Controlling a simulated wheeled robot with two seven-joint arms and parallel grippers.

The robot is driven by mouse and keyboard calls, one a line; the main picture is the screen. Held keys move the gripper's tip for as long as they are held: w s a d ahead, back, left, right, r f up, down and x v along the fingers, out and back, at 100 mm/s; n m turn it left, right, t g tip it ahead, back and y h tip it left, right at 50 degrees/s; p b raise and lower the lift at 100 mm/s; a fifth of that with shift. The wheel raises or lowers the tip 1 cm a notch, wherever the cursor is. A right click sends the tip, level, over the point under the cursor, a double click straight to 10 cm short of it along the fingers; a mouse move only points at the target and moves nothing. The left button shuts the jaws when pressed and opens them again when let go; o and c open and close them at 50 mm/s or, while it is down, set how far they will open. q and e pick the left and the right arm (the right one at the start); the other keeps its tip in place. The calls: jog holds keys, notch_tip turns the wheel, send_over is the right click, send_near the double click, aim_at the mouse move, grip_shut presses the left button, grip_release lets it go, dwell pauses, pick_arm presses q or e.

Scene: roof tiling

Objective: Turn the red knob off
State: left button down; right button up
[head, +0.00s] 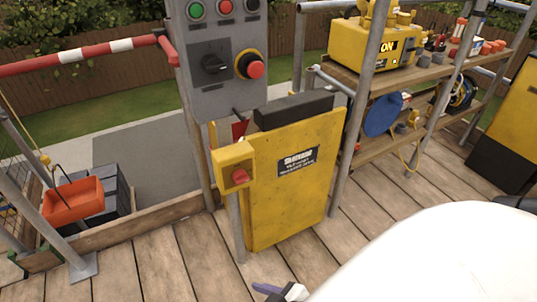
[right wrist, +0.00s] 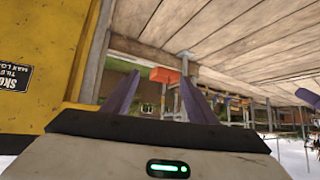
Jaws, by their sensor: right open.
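The grey control panel (head: 216,100) hangs on a post in the head view. It bears a red mushroom knob (head: 256,69) on a yellow ring, right of a black rotary switch (head: 215,64). Another red knob (head: 239,176) sits on a yellow box on the yellow gate panel (head: 295,190). I cannot tell which red knob is meant. My right gripper (head: 280,291) shows only partly at the bottom edge, low and apart from both knobs. In the right wrist view its purple fingers (right wrist: 160,97) are spread with nothing between them. My left gripper is not seen.
A red and white barrier bar (head: 82,53) and an orange bucket (head: 73,199) are at the left. A shelf (head: 400,76) with a yellow machine and tools stands at the right. The wooden deck (head: 180,262) before the gate is clear.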

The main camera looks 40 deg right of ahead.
jog(key=w+d+r+m+t+h+b, duration=0.2)
jog(key=w+d+t+h+b, duration=0.25)
jog(key=w+d+b, duration=0.55)
jog(key=m+t+h+b, duration=0.2)
jog(key=t+b, duration=0.1)
jog(key=b, duration=0.1)
send_near(243, 181)
jog(key=x, duration=0.8)
jog(key=shift+w+d+b, duration=0.1)
jog(key=shift+w+b, duration=0.15)
jog(key=shift+b, duration=0.15)
jog(key=shift+w, duration=0.4)
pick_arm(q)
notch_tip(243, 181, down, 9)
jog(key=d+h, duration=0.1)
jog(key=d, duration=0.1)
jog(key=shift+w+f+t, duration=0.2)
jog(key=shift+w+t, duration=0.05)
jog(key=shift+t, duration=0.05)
pick_arm(e)
jog(key=c, duration=1.1)
